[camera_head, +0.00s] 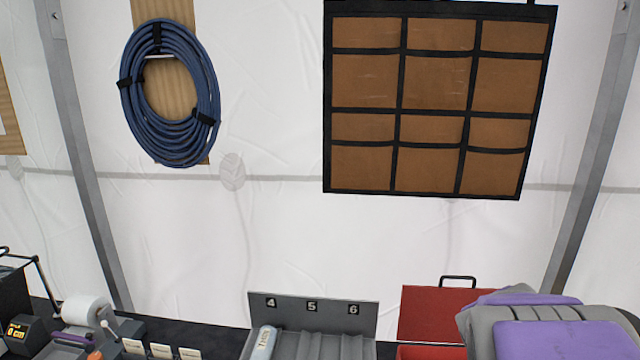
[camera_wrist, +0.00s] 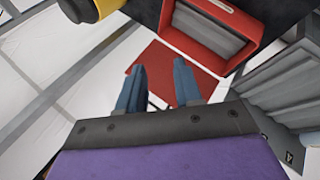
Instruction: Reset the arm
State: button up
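My gripper (camera_wrist: 159,66) shows in the wrist view with its two blue-grey fingers spread apart. No object is visible between them, so it is open and empty. A red surface lies beyond the fingers. My purple and grey arm (camera_head: 560,335) fills the lower right corner of the head view, in front of the red box. The fingers are not visible in the head view.
An open red box (camera_head: 445,315) stands beside my arm; it also shows in the wrist view (camera_wrist: 255,47) with something grey inside. A grey rack (camera_head: 365,317) marked 4, 5, 6 holds a pale cylinder (camera_head: 263,343). Other equipment sits lower left.

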jog(key=s+a+f+m+g+y+b, duration=0.2)
jog(key=s+a+f, duration=0.4)
jog(key=s+a, duration=0.4)
jog(key=s+a+f+m+g+y+b, duration=0.2)
jog(key=s+a+f+g+y+b, duration=0.2)
jog(key=s+a, duration=0.7)
jog(key=s+f+b, duration=0.2)
jog(key=s, duration=0.5)
jog(key=shift+a+f+g, duration=0.15)
jog(key=shift+g, duration=0.25)
